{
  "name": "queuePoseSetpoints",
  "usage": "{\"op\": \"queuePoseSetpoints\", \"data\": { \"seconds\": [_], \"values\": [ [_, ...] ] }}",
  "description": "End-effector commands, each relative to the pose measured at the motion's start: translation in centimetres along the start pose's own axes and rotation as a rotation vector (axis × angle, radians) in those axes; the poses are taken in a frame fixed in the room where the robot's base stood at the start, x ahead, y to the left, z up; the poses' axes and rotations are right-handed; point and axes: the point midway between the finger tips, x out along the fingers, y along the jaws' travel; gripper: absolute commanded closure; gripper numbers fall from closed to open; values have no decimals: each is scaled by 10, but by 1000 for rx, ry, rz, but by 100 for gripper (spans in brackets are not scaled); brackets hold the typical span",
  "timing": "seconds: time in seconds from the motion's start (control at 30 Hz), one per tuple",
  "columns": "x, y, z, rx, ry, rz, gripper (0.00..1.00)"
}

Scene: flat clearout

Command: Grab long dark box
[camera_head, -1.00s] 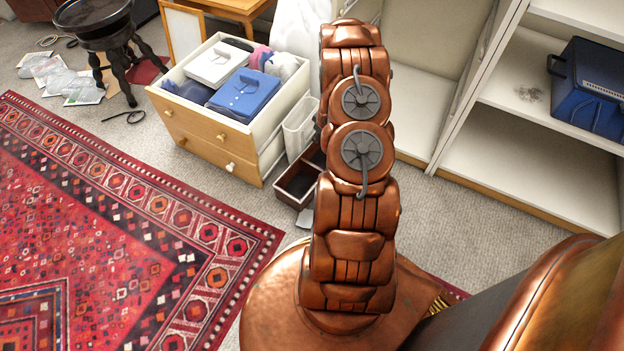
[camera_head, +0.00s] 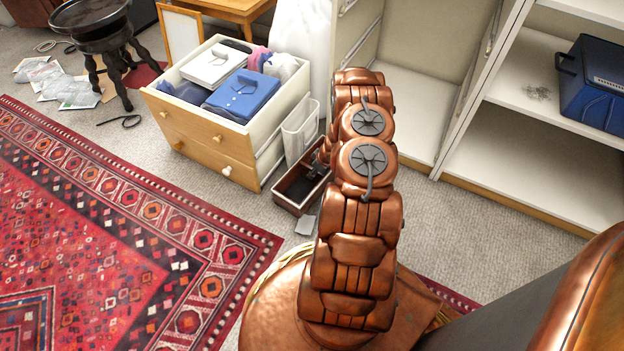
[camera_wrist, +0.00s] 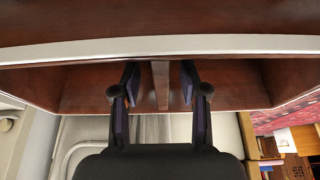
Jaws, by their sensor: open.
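The long dark box (camera_head: 289,203) is a reddish-brown open tray with a pale rim, on the carpet beside the drawer unit. Its far part is partly hidden by my arm. In the wrist view the box (camera_wrist: 90,84) spans the width of the frame, with a thin upright divider in its middle. My gripper (camera_wrist: 160,84) is open, with one dark finger on each side of that divider. I see a gap on both sides and cannot tell any contact. In the head view my gripper is mostly hidden behind my arm.
A wooden drawer unit (camera_head: 205,148) with folded clothes in its open top stands left of the box. A white bin (camera_head: 300,130) stands close behind it. White shelving (camera_head: 490,150) with a blue crate (camera_head: 597,88) is at right. A red rug (camera_head: 110,240) covers the left floor.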

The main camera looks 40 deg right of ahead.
Motion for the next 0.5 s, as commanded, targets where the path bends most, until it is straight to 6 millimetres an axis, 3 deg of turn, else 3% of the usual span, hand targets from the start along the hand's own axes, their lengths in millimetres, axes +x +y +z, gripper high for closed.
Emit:
{"op": "queuePoseSetpoints", "data": {
  "seconds": [0.03, 0.2, 0.5],
  "values": [
    [11, -1, 1, -2, 0, 0, 56],
    [32, -2, 0, -3, 1, 0, 56],
    [34, -2, 0, 0, 0, 1, 58]
  ]
}}
